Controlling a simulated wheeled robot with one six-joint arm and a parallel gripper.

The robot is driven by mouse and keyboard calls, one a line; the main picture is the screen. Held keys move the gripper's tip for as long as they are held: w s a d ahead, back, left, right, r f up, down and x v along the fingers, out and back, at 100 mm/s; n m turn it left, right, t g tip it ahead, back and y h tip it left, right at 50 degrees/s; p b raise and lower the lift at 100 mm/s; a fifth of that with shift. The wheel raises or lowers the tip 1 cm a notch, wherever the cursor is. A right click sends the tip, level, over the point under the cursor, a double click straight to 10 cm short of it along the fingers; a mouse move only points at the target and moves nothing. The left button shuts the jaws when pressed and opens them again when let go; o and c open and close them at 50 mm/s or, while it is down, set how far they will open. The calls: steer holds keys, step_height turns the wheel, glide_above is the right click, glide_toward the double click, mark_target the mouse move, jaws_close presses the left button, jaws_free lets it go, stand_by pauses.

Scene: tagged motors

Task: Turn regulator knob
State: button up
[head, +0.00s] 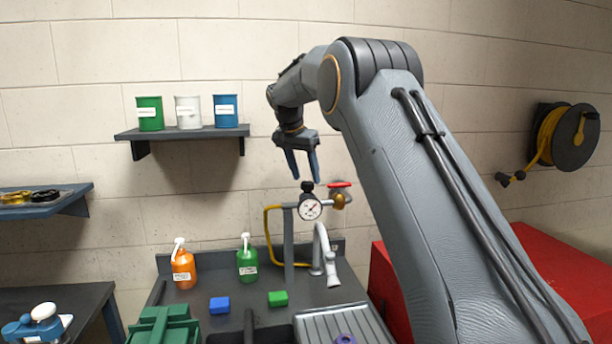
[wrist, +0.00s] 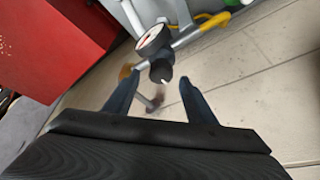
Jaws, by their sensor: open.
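The regulator knob (head: 307,187) is a small black cap on top of the regulator, just above the round white gauge (head: 311,207). My gripper (head: 304,178) points down over it with its two fingers open, the tips close above the knob. In the wrist view the knob (wrist: 161,71) shows between and beyond the open fingers, with the gauge (wrist: 153,38) behind it. The fingers look apart from the knob. A red-handled valve with a brass body (head: 338,198) sits right of the gauge.
A yellow hose (head: 267,225) and a post (head: 288,240) stand beside the regulator, above a sink counter with a faucet (head: 322,250). Orange (head: 183,268) and green (head: 247,264) bottles stand left. A shelf (head: 180,134) holds cans. A red cabinet (head: 384,275) is at right.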

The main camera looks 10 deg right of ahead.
mark_target(308, 187)
steer(key=shift+p+x, duration=0.4)
steer(key=shift+x, duration=0.85)
steer(key=c, duration=1)
steer(key=shift+c, duration=0.2)
